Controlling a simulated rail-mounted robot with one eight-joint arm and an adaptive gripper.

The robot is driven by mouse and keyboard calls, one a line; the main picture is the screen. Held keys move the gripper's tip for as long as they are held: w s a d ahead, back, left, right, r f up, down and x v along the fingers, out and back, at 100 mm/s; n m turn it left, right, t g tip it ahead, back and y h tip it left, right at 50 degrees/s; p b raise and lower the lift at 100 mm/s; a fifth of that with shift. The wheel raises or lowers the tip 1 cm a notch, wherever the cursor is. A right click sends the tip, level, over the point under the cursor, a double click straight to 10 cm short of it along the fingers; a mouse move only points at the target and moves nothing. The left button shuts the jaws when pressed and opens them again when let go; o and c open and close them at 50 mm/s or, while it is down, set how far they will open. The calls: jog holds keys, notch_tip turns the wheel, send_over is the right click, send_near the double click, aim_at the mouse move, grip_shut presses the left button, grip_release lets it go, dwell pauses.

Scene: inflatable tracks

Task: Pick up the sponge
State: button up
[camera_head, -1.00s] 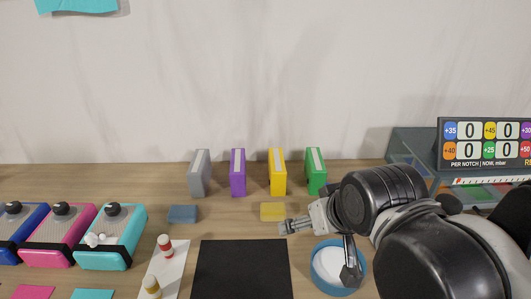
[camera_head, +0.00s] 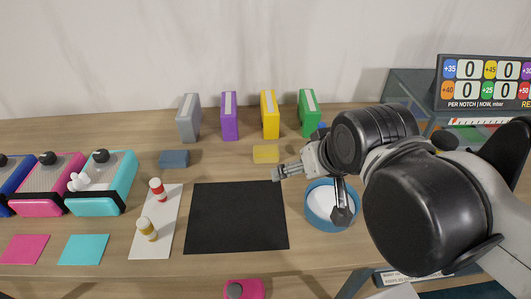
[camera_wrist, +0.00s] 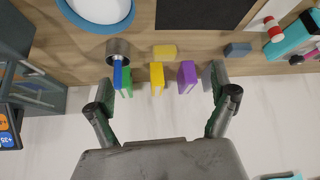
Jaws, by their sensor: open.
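A yellow block that looks like the sponge (camera_head: 266,154) lies flat on the wooden table, behind the black mat. It also shows in the wrist view (camera_wrist: 165,51), near the top centre. My gripper (camera_head: 309,195) is open and empty, to the right of and nearer than the yellow block, partly over the blue bowl. In the wrist view my gripper (camera_wrist: 163,85) has its two fingers spread wide, with the block between and beyond them. Nothing touches the block. A similar blue-grey block (camera_head: 174,158) lies further left.
Grey, purple (camera_head: 230,116), yellow and green (camera_head: 310,113) upright boxes stand behind the block. A blue bowl (camera_head: 331,226) with white contents is under my arm. A metal cup (camera_wrist: 118,47) with a blue-handled item stands near the green box. The black mat (camera_head: 236,218) is bare.

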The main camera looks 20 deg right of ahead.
jog(key=c, duration=0.5)
jog(key=shift+c, duration=0.2)
